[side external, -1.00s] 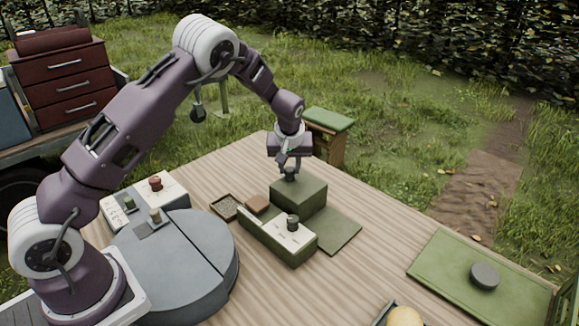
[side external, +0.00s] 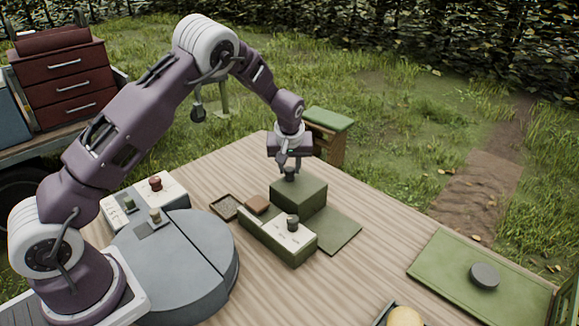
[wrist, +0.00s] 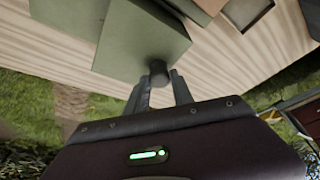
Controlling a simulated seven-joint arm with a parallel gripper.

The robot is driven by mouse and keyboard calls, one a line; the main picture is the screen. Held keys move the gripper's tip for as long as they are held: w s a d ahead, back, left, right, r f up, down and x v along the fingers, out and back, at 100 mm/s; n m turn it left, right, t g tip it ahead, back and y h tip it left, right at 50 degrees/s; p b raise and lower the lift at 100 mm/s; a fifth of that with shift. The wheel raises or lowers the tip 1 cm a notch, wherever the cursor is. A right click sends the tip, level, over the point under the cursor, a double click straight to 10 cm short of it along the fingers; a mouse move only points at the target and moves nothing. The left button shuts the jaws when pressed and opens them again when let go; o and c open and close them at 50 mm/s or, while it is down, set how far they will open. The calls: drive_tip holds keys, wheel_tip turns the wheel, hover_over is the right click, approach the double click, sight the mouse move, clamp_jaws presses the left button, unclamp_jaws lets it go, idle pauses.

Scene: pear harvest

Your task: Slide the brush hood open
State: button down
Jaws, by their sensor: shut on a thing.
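The brush hood is a green box (side external: 299,199) on the wooden table, with a dark round knob (side external: 290,174) on its top. My gripper (side external: 289,168) points down over the hood and is shut on this knob. In the wrist view the knob (wrist: 158,72) sits between the two fingertips, with the green hood (wrist: 140,40) beyond it. A green base with a white panel and a dark dial (side external: 293,222) stands in front of the hood. A flat green plate (side external: 336,233) lies to the right of the hood.
A small brown block (side external: 257,204) and a shallow tray (side external: 226,207) lie left of the hood. A green mat (side external: 450,275) with a dark disc (side external: 485,275) is at the right. A white box with a red knob (side external: 156,183) stands at the left. Bare table lies between hood and mat.

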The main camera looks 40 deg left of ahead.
drive_tip(key=d, duration=1.1)
drive_tip(key=shift+d, duration=0.1)
drive_tip(key=c, duration=1.1)
unclamp_jaws()
drive_tip(key=v, duration=0.7)
drive_tip(key=shift+r, duration=0.1)
